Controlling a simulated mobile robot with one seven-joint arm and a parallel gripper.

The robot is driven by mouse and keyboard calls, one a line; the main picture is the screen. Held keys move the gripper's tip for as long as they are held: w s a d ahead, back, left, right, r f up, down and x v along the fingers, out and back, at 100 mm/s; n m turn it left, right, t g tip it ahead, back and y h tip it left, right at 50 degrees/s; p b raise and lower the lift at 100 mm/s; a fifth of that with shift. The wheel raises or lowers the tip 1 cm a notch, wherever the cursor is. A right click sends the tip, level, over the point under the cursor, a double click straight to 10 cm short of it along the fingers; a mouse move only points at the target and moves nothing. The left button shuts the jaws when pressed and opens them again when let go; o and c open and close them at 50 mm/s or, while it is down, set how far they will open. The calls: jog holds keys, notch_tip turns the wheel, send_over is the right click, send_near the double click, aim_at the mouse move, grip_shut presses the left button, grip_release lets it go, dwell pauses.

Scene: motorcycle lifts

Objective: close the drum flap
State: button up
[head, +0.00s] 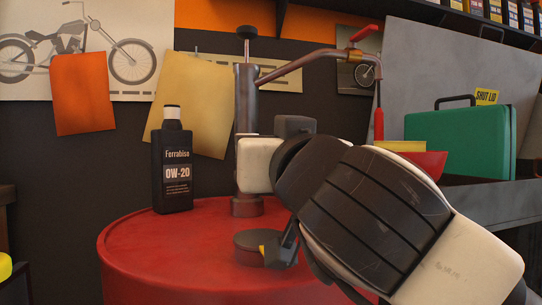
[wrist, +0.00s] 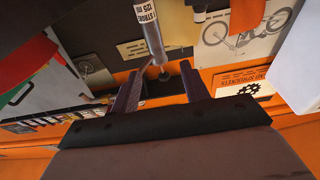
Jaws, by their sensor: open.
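The red drum (head: 160,255) fills the lower middle of the head view. A low round dark fitting (head: 254,249) sits on its top. My gripper (wrist: 165,68) is open in the wrist view. Nothing is held; the pump top (wrist: 164,76) shows beyond and between the fingers. In the head view my arm reaches in from the right, and the fingertips cannot be made out. The flap is not seen in the wrist view.
A pump post (head: 247,100) with a spout (head: 310,62) rises from the drum behind my arm. A black oil bottle (head: 172,165) stands on the drum's left. A green case (head: 460,140) and a red tray (head: 432,163) are at right. The drum's front left is clear.

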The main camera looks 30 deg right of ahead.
notch_tip(320, 180, up, 7)
jog(key=p, duration=0.4)
jog(key=shift+r+p, duration=0.2)
jog(key=shift+p, duration=0.15)
